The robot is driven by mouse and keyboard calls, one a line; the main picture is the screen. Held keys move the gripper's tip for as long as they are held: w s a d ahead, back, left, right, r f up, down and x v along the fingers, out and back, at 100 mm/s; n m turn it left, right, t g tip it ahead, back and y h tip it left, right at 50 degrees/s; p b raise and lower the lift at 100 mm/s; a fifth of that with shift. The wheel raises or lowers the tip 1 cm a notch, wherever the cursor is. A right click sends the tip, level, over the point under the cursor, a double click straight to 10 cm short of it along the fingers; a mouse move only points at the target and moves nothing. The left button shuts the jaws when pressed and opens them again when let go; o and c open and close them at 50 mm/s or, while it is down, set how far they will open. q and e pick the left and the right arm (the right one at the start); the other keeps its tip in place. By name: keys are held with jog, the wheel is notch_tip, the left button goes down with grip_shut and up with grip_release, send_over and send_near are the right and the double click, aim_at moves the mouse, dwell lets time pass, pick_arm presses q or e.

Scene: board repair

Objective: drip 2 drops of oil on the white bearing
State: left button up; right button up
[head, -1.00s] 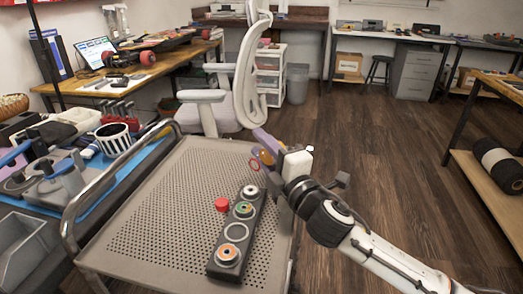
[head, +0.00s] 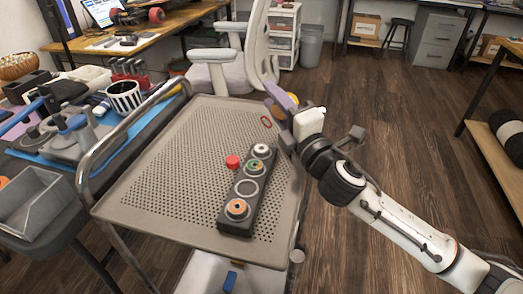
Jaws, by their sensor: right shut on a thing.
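A dark block (head: 225,219) lies on the perforated grey cart top (head: 165,160) and carries a row of round bearings. The white bearing (head: 262,149) is at its far end, with a dark centre. Nearer are a green and orange one (head: 254,168), a pale ring (head: 247,189) and an orange one (head: 237,207). My right gripper (head: 286,106) is beyond and to the right of the white bearing, shut on a purple thing (head: 279,94) with an orange part. The gripper partly hides it, and I cannot tell whether it is the oiler. My left gripper is out of view.
A red cap-like piece (head: 232,162) stands left of the block. A thin red ring (head: 266,122) shows near the cart's far right corner. An office chair (head: 215,70) stands behind the cart, and a cluttered bench (head: 60,130) at left. The cart's left half is clear.

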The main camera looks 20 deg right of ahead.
jog(key=shift+a+r+n+t+y, duration=0.1)
jog(key=shift+r+n+t+y, duration=0.4)
jog(key=shift+n, duration=0.6)
jog(key=shift+r, duration=0.15)
dwell(2.1)
jog(key=f+m+g+p, duration=0.1)
jog(key=m+p, duration=0.1)
jog(key=f+m+g+h+p, duration=0.1)
jog(key=f+m+p, duration=0.1)
jog(key=m, duration=0.1)
jog(key=shift+d, duration=0.2)
jog(key=shift+f+m+p, duration=0.35)
jog(key=shift+m+p, duration=0.1)
jog(key=shift+m, duration=0.05)
jog(key=shift+f, duration=0.1)
